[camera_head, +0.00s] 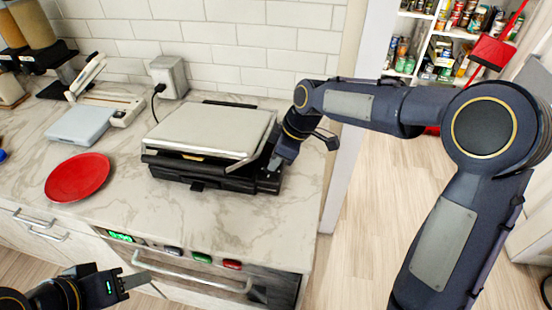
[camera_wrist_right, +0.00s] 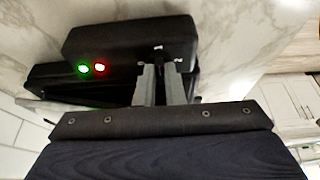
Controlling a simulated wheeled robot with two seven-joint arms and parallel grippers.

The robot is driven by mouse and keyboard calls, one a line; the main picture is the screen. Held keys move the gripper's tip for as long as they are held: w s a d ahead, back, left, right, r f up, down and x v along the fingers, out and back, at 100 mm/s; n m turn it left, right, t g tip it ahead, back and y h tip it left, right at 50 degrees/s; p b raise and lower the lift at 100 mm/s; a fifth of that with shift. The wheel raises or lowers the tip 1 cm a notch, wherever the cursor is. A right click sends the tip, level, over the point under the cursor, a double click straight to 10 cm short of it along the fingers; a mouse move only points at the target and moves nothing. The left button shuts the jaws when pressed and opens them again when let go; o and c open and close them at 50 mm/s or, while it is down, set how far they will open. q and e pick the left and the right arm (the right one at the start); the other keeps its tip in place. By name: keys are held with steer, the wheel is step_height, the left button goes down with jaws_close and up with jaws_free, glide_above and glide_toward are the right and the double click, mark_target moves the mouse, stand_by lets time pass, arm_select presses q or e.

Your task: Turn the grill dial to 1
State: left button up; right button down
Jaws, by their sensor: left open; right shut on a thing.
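The grill (camera_head: 210,130) is a closed silver-lidded press with a black base on the marble counter. My right gripper (camera_head: 276,162) reaches its right side. In the right wrist view my right gripper (camera_wrist_right: 160,80) has its fingers nearly together against the black side of the grill (camera_wrist_right: 130,40), around a small part that looks like the dial. The fingers hide most of that part. A small white mark shows just above the fingertips, but I cannot read the setting. My left gripper (camera_head: 128,282) is open and empty, low in front of the counter, away from the grill.
A green light (camera_wrist_right: 84,69) and a red light (camera_wrist_right: 99,68) glow on the grill's side. A red plate (camera_head: 78,178) lies left of the grill, with a white scale (camera_head: 82,125) behind it. An oven handle (camera_head: 190,275) is below the counter edge.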

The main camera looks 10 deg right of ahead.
steer(key=c, duration=1.5)
jaws_free()
steer(key=shift+v, duration=3.95)
